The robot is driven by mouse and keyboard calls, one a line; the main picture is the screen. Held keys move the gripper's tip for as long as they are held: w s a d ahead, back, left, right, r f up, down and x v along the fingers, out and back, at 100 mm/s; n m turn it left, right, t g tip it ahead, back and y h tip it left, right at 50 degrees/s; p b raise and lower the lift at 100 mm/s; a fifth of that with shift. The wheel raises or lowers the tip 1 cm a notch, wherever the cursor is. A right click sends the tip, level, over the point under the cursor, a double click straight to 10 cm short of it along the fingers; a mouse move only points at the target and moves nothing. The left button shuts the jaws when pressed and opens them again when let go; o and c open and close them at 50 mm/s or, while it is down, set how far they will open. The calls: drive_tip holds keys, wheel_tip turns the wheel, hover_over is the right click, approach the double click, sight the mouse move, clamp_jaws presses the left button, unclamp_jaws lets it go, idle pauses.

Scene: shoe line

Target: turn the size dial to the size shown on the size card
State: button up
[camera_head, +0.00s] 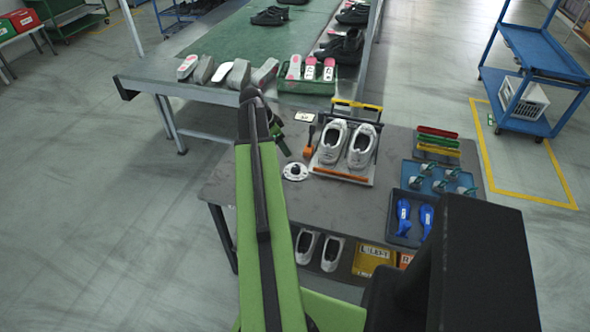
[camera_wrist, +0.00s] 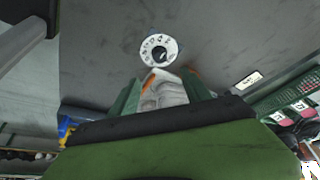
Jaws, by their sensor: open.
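The size dial (camera_head: 295,171) is a white disc with a dark knob, lying on the grey table. In the wrist view the dial (camera_wrist: 158,50) shows dark marks around its ring, too small to read surely. The size card (camera_head: 304,117) is a small pale card lying behind the dial; it also shows in the wrist view (camera_wrist: 248,80), its print unreadable. My gripper (camera_head: 281,140) is above the table, behind the dial in the head view. In the wrist view its green fingers (camera_wrist: 162,80) are apart, and the dial is beyond their tips, not between them.
White shoes (camera_head: 346,146) stand on a fixture right of the dial, with an orange-handled tool (camera_head: 309,140) beside it. A blue tray (camera_head: 436,180) and a dark tray with blue shoe forms (camera_head: 411,222) are further right. A conveyor (camera_head: 200,92) stands behind. The table's front left is bare.

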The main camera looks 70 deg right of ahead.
sight(296, 167)
drive_tip(key=b+x, duration=1.1)
drive_tip(key=x, duration=0.2)
drive_tip(key=shift+a+f, duration=0.1)
drive_tip(key=shift+f, duration=0.25)
drive_tip(key=shift+s+d+f+b, duration=0.1)
drive_tip(key=shift+d+f+b, duration=0.1)
drive_tip(key=shift+f+b, duration=0.15)
drive_tip(key=shift+r, duration=0.1)
drive_tip(key=shift+r, duration=0.1)
clamp_jaws()
